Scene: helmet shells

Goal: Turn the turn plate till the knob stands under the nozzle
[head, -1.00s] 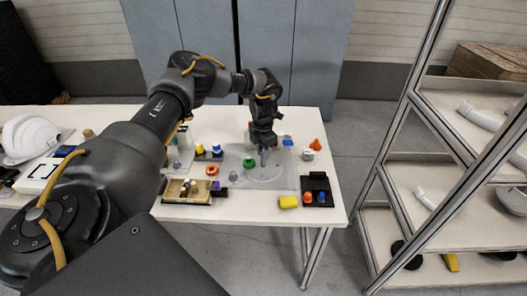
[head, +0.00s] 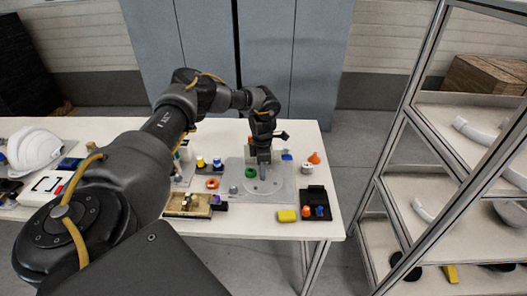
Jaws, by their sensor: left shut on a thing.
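The turn plate (head: 275,186) is a pale grey disc on a flat grey base, toward the right part of the white table. My left gripper (head: 264,176) points straight down over the disc, its fingers shut on the knob, which they hide almost wholly. A green ring (head: 251,172) lies beside the fingers, to their left. A small grey rounded piece (head: 233,189) stands at the left of the base. I cannot make out the nozzle for sure; my wrist covers the area behind the plate. My right gripper is not in view.
A shelf rack stands right.

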